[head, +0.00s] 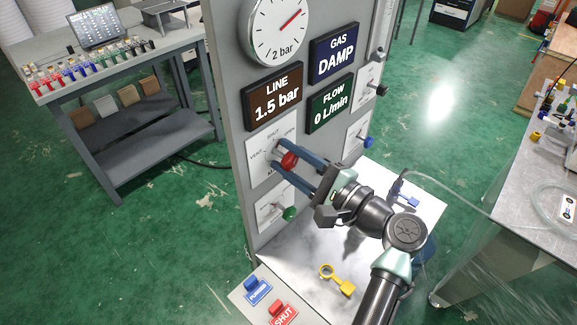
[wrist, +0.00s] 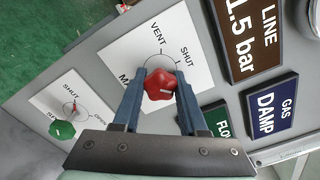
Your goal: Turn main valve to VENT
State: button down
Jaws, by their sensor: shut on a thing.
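The red main valve knob (head: 288,160) sits on a white dial plate (head: 259,170) on the grey panel. In the wrist view the knob (wrist: 158,85) lies between my two blue fingers, in front of a plate (wrist: 130,58) marked VENT and SHUT. My gripper (head: 283,159) is shut on the knob and reaches it from the right; its fingertips also show in the wrist view (wrist: 160,82). The fingers hide part of the dial, and I cannot tell which mark the knob points to.
A green knob (head: 290,213) is below on the panel, and a blue knob (head: 368,142) is to the right. Signs read LINE 1.5 bar (head: 273,97), FLOW 0 L/min (head: 329,103) and GAS DAMP (head: 334,55). A yellow tool (head: 338,279) lies on the ledge below my arm.

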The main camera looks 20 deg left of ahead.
jog(key=n+b, duration=0.3)
jog(key=b, duration=0.1)
jog(key=n+b, duration=0.2)
jog(key=shift+f+n, duration=0.3)
jog(key=n+b, duration=0.5)
jog(key=b, duration=0.2)
jog(key=shift+n, duration=0.3)
jog(key=n+b, duration=0.6)
jog(key=b, duration=0.1)
jog(key=shift+r, duration=0.1)
jog(key=shift+r+n+b, duration=0.25)
jog(key=shift+n+b, duration=1.35)
jog(key=shift+b, duration=0.1)
jog(key=shift+c, duration=2.2)
grip_release()
jog(key=shift+d, duration=0.1)
